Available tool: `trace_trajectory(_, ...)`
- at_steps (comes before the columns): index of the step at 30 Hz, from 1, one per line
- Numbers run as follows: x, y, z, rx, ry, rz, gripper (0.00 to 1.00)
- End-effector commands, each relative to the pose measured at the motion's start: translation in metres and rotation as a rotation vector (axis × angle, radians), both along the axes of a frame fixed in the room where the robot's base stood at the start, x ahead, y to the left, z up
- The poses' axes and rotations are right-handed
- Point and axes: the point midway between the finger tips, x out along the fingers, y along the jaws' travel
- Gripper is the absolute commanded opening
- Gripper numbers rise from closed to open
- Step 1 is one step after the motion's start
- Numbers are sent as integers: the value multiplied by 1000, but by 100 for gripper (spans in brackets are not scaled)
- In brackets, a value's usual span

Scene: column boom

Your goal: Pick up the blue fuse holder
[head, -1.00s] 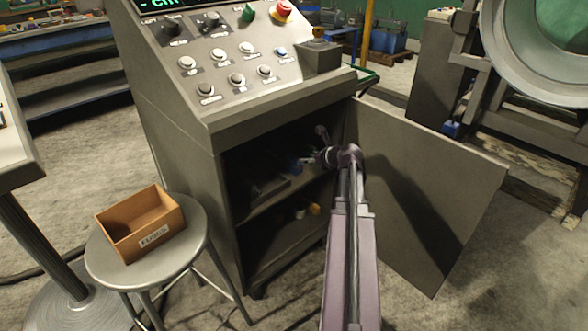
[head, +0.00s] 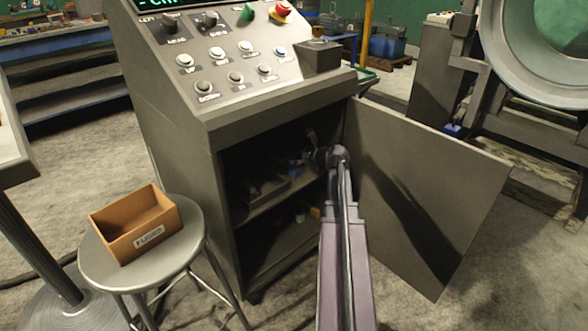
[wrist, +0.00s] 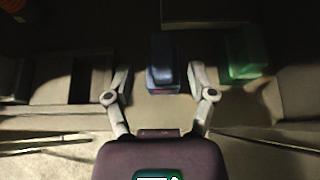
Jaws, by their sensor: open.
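The blue fuse holder (wrist: 163,62) lies in the wrist view between the two fingers of my gripper (wrist: 160,76). The fingers are spread, one on each side of it, with a gap showing on the left; on the right the finger is very close, and I cannot tell whether it touches. In the head view my gripper reaches into the open cabinet at its upper shelf, and its fingers are mostly hidden in shadow. A small blue patch (head: 296,160) shows there, probably the same holder.
A green block (wrist: 243,52) stands close to the right finger. A dark tray (head: 262,190) lies on the shelf to the left. The open cabinet door (head: 425,190) is right of my arm. A wooden box labelled fuses (head: 135,222) sits on a round stool (head: 105,270).

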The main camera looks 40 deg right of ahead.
Motion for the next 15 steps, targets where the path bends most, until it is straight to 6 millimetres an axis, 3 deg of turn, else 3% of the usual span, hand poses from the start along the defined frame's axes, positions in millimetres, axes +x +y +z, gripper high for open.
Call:
trace_trajectory(7,27,0,-17,0,0,1,71)
trace_trajectory(15,35,1,-20,0,0,1,71)
